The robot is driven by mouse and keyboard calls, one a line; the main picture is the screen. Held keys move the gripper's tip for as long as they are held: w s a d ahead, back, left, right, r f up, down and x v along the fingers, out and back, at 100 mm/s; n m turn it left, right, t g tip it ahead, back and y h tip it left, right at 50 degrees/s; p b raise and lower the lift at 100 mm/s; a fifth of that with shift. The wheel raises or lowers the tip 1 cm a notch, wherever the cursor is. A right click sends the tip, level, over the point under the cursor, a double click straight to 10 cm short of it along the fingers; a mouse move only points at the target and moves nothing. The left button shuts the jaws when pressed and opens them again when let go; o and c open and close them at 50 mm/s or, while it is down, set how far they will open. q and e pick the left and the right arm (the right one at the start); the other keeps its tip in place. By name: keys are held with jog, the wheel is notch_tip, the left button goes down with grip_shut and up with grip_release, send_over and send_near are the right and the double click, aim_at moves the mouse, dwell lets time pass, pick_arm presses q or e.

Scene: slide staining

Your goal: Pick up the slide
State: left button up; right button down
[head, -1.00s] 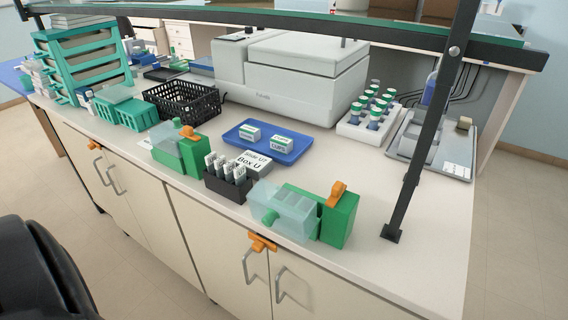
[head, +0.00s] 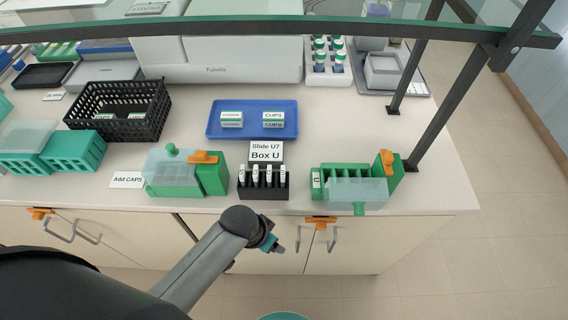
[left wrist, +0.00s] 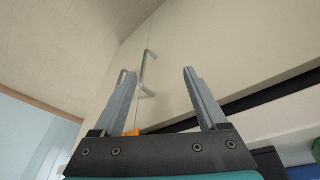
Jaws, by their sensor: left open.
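Several slides with white label ends (head: 256,175) stand upright in a small black rack (head: 263,193) at the front edge of the bench. A sign (head: 266,151) behind the rack reads "Slide U7 Box U". I cannot tell the slides' own labels apart. My left arm reaches in from the lower left of the head view and ends in front of the cabinet, below the rack; its fingers are hard to make out there. In the left wrist view my left gripper (left wrist: 156,72) is open and empty, its fingers apart before the cabinet doors. My right gripper is not in view.
A green box with a clear lid (head: 186,172) stands left of the rack, and another green box (head: 350,182) stands right. A blue tray (head: 222,132) with small boxes lies behind. A black basket (head: 118,110) is further left. A dark frame post (head: 446,105) rises at the right.

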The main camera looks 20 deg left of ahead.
pick_arm(q)
jog(key=w+d+r+m+h+p, duration=0.1)
jog(key=w+d+r+m+p, duration=0.15)
jog(key=r, duration=0.75)
jog(key=w+d+r+m+p, duration=0.2)
jog(key=w+d+r+m, duration=0.15)
jog(key=r, duration=0.55)
jog(key=w+a+r+m+g+y+p, duration=0.1)
jog(key=w+a+r+m, duration=0.15)
jog(key=r, duration=0.25)
jog(key=w+a+r+m+g+y+p, duration=0.1)
jog(key=w+a+r+m+g+y, duration=0.1)
jog(key=a+r, duration=0.3)
send_over(283, 170)
notch_tip(283, 170, down, 8)
jog(key=shift+a+f+b, duration=0.15)
jog(key=shift+b, duration=0.15)
jog(key=shift+f, duration=2.8)
jog(key=shift+c, duration=0.3)
grip_shut()
